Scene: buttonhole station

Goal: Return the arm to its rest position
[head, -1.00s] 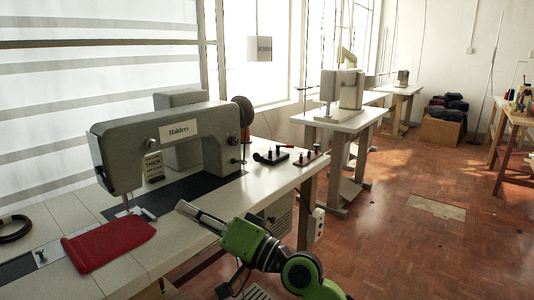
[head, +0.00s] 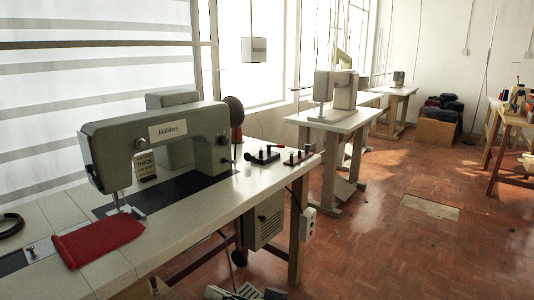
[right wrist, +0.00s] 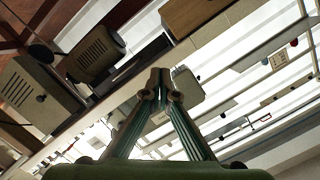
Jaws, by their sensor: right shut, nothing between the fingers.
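In the right wrist view my right gripper (right wrist: 160,88) is shut, its two fingers meeting at the tips with nothing between them. The gripper is away from the sewing machine (head: 160,135), below the table's front edge. My left gripper is not in view.
A dark ring (head: 10,225) lies at the table's left end. A small black lever device (head: 262,156) stands near its right end. A grey box (head: 265,222) hangs under the table. A second machine table (head: 335,121) stands behind. The brown floor (head: 400,250) at right is mostly clear.

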